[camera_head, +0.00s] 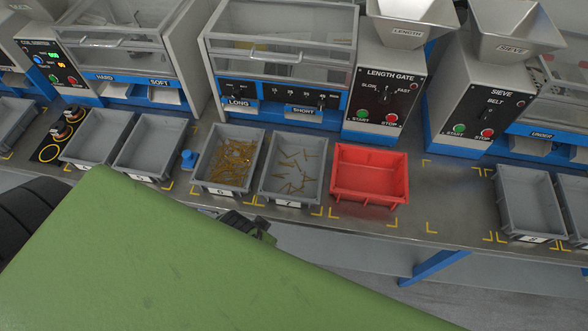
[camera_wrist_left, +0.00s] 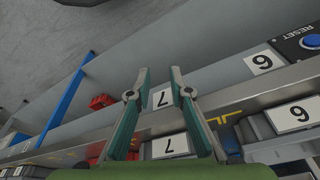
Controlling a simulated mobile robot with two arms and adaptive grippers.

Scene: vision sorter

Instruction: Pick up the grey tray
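Several grey trays stand in a row on the bench in the head view. Grey tray 7 (camera_head: 293,198) holds a few scattered brass-coloured pins, and tray 6 (camera_head: 228,188) holds a dense pile of them. Tray 5 (camera_head: 140,177), tray 4 (camera_head: 88,161) and tray 8 (camera_head: 527,238) look empty. My left gripper (camera_head: 247,225) is in front of the bench edge near trays 6 and 7, mostly hidden by a green surface. In the left wrist view, its fingers (camera_wrist_left: 160,70) are apart with nothing between them, near the label 7 (camera_wrist_left: 170,146). My right gripper is not in view.
A red tray (camera_head: 369,175) stands right of tray 7, with bare bench (camera_head: 448,200) beyond it. A blue knob (camera_head: 188,159) sits between trays 5 and 6. Sorting machines with a LENGTH GATE panel (camera_head: 386,92) and a SIEVE panel (camera_head: 478,110) stand behind the trays.

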